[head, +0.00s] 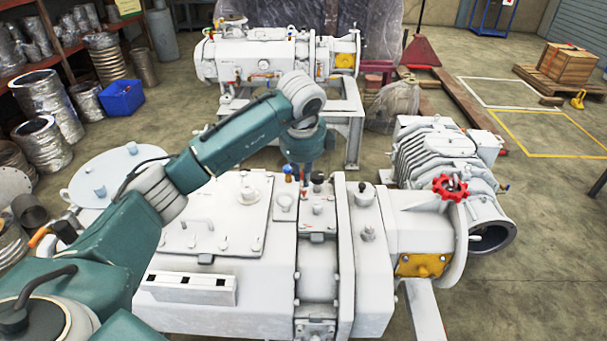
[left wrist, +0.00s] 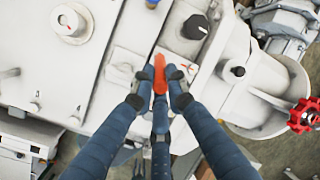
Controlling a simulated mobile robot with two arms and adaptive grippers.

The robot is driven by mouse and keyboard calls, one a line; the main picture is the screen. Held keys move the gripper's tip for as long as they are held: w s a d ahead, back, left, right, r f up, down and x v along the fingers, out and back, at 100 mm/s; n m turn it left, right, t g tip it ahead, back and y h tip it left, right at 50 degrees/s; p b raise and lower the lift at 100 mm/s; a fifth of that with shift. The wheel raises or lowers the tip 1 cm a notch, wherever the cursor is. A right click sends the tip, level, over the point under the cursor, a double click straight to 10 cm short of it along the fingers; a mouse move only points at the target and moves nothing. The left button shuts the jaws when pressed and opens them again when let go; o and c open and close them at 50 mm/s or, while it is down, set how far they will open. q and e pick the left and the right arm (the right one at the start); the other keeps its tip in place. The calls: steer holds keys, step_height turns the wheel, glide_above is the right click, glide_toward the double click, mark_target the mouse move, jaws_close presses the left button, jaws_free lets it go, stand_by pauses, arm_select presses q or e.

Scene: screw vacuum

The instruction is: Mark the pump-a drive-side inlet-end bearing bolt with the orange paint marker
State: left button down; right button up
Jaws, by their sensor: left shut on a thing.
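The white pump (head: 210,235) fills the front of the head view, with plates, bolts and knobs on its top. My left gripper (head: 302,177) reaches down over its middle, beside a dark knob (head: 318,178). In the left wrist view, my left gripper (left wrist: 160,84) is shut on the orange paint marker (left wrist: 159,75), which lies between the fingertips. I cannot single out the bearing bolt. My right gripper is not in view.
A red handwheel (head: 450,187) and a ribbed motor-like unit (head: 440,150) stand at the pump's right. A second white pump (head: 255,58) stands behind on a frame. Shelves and a blue bin (head: 122,97) are at left.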

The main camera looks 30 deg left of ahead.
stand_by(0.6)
arm_select(q)
steer(key=shift+r+p, duration=1.7)
steer(key=shift+r, duration=1.35)
